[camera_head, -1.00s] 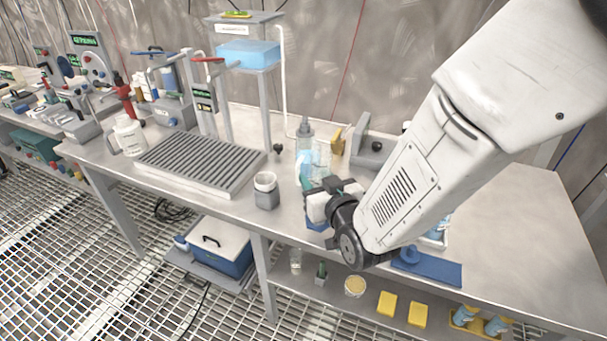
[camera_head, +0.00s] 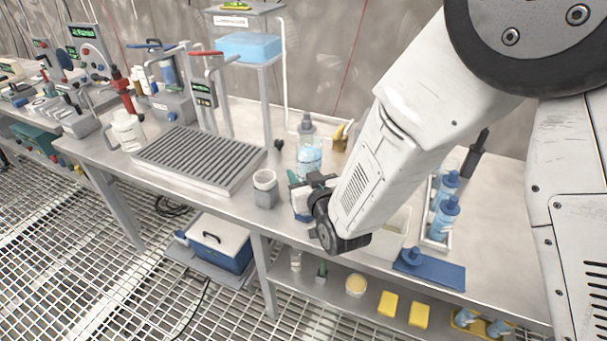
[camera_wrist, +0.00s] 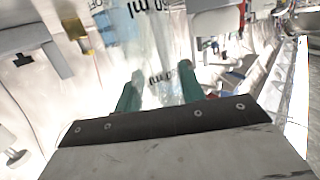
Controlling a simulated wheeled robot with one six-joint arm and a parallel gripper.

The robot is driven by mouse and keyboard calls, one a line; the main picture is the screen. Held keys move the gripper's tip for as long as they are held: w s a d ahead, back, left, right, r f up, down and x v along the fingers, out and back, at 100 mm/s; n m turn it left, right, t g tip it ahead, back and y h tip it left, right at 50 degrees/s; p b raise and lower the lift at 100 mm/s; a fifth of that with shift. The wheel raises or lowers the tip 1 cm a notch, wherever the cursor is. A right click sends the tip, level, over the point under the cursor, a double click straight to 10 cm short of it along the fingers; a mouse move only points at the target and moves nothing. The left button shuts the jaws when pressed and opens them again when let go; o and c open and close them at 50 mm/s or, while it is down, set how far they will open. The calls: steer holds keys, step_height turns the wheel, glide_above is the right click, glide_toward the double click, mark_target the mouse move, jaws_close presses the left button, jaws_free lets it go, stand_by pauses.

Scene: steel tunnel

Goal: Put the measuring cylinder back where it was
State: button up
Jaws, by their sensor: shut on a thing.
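The measuring cylinder is clear, with dark "ml" lettering, and it fills the upper middle of the wrist view (camera_wrist: 155,45). The teal fingertips of my gripper (camera_wrist: 158,92) sit on either side of it and are shut on it. In the head view my gripper (camera_head: 300,192) is over the front part of the bench, just right of a grey holder with a white cup (camera_head: 266,190). The cylinder is hard to make out there, and I cannot tell whether its base touches the bench.
A clear bottle with blue contents (camera_head: 308,158) stands just behind my gripper. A ribbed grey rack (camera_head: 200,158) lies to the left. A tray of blue bottles (camera_head: 436,238) and a blue mat (camera_head: 440,275) are to the right. The bench's front edge is close.

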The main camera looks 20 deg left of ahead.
steer(key=shift+f, duration=0.15)
steer(key=o, duration=1)
steer(key=shift+o, duration=0.2)
steer(key=shift+s+d+r, duration=0.2)
steer(key=shift+s+r, duration=0.05)
steer(key=shift+s, duration=0.05)
steer(key=v, duration=1.1)
steer(key=shift+d, duration=0.15)
steer(key=shift+s, duration=0.1)
